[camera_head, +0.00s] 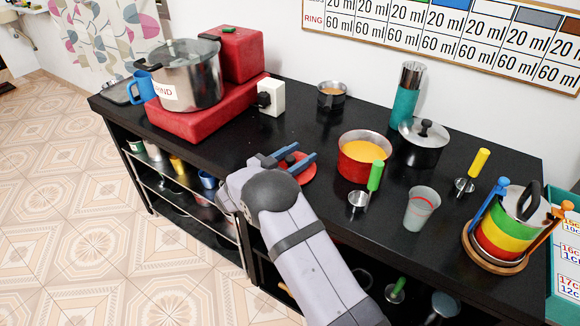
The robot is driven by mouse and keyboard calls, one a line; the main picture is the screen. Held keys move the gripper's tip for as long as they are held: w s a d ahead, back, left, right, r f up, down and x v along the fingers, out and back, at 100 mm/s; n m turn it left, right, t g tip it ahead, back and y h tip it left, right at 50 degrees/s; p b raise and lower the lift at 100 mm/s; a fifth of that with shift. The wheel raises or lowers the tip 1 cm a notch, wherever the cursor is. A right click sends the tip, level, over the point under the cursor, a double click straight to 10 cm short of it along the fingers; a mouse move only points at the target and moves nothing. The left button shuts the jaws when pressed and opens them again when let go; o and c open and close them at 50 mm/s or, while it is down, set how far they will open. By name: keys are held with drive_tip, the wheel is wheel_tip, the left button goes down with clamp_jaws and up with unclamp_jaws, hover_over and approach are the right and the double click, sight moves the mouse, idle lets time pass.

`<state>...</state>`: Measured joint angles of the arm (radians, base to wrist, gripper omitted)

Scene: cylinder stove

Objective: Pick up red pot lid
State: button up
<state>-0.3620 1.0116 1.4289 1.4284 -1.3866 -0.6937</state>
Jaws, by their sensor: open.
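The red pot lid (298,174) lies on the black counter, to the left of the red pot (350,164). My gripper (296,158) is over the lid with its two blue-grey fingers apart. The lid's dark knob appears between or just under the fingers; I cannot tell how much height separates them. My arm and gripper hide part of the lid's near left side. The red pot is uncovered and holds something orange.
A black lidded pot (422,143), a teal cylinder (404,105) and a small metal pot (331,97) stand behind. A red stove (205,115) carries a large pot (190,80). Counter (235,140) left of the lid is clear.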

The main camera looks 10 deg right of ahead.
clamp_jaws()
